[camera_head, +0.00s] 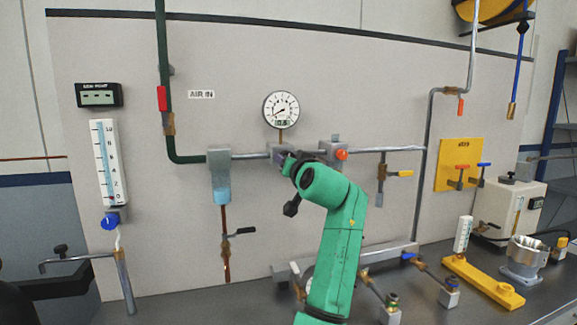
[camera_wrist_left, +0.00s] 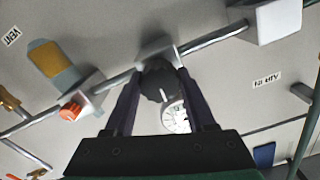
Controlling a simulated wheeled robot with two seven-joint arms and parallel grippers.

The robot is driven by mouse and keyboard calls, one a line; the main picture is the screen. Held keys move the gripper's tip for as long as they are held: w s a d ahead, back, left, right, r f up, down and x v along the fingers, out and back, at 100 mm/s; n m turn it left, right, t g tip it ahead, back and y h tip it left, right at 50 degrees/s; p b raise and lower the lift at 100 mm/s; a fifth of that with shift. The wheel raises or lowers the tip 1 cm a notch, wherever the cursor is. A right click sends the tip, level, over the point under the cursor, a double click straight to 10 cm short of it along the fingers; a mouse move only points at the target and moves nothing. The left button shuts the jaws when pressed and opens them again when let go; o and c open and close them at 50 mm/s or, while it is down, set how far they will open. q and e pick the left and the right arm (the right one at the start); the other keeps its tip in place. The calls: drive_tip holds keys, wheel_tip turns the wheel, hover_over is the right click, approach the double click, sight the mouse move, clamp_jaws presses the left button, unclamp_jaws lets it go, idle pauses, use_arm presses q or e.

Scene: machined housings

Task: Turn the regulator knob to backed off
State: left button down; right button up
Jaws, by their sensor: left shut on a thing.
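The regulator knob (camera_wrist_left: 157,82) is dark and round and sits between the two fingers of my left gripper (camera_wrist_left: 159,76) in the left wrist view. The fingers are shut on it from both sides. In the head view my left gripper (camera_head: 288,164) is at the regulator on the pipe, and my green wrist hides most of the knob. The grey regulator body (camera_head: 275,156) shows just behind. A round white gauge (camera_head: 281,109) stands above it, its needle pointing lower left; its small digital readout is too small to read surely. My right gripper is not in view.
A grey filter block with blue bowl (camera_head: 221,190) is left of the regulator. A block with an orange-red knob (camera_head: 341,154) is close on its right. Fittings stand along the dark bench (camera_head: 190,310) below.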

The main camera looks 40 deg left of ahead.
use_arm(q)
drive_tip(key=shift+s+r, duration=0.1)
drive_tip(key=shift+r, duration=0.4)
drive_tip(key=shift+a+f+n, duration=0.1)
drive_tip(key=shift+n, duration=0.4)
drive_tip(key=shift+w+f, duration=0.1)
drive_tip(key=shift+w, duration=0.1)
drive_tip(key=c, duration=0.6)
unclamp_jaws()
drive_tip(key=o, duration=0.4)
drive_tip(key=shift+f, duration=0.1)
drive_tip(key=shift+c, duration=0.2)
drive_tip(key=shift+a+f, duration=0.1)
drive_tip(key=shift+a, duration=0.05)
drive_tip(key=b+v, duration=0.5)
drive_tip(key=v, duration=0.9)
drive_tip(key=shift+d, duration=0.25)
